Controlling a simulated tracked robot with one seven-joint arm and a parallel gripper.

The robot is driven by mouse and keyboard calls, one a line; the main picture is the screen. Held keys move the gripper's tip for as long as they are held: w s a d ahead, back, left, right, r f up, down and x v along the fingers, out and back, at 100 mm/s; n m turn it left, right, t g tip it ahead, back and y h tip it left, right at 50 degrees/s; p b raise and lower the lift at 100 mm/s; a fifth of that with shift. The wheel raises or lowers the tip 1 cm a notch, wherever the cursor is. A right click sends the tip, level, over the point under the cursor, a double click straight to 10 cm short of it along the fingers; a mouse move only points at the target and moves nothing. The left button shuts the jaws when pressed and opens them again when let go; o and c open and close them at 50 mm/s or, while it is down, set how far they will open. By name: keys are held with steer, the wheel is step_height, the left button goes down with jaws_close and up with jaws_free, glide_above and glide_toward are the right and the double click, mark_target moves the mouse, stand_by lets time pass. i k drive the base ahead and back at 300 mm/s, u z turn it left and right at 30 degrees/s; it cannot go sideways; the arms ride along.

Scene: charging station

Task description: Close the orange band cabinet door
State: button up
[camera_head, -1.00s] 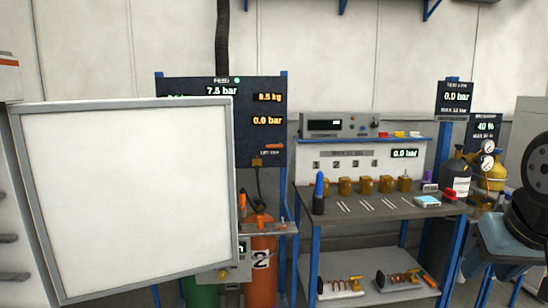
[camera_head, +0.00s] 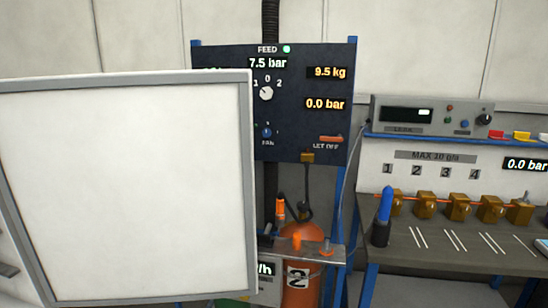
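A large white panel with a grey frame (camera_head: 130,190), which looks like the swung-open cabinet door, fills the left of the head view. It stands upright and hides part of the gas panel and bench behind it. Its left edge runs near the picture's left border. No orange band shows on the visible face. Only a sliver of pale cabinet front with a dark handle (camera_head: 8,270) shows at the lower left. My gripper is not in view.
Behind the door stand a dark gauge panel (camera_head: 305,90) and an orange cylinder marked 2 (camera_head: 300,285). To the right, a workbench (camera_head: 450,250) bears several brass blocks, a blue-topped bottle (camera_head: 383,215) and white sticks. An instrument box (camera_head: 430,112) sits on a shelf above.

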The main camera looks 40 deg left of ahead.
mark_target(131, 187)
steer(key=u, duration=0.35)
steer(key=i, duration=1)
steer(key=u, duration=0.95)
steer(key=i, duration=0.55)
steer(key=u, duration=0.4)
steer(key=k, duration=0.85)
steer(key=u, duration=0.25)
steer(key=i, duration=0.85)
steer(key=z, duration=0.15)
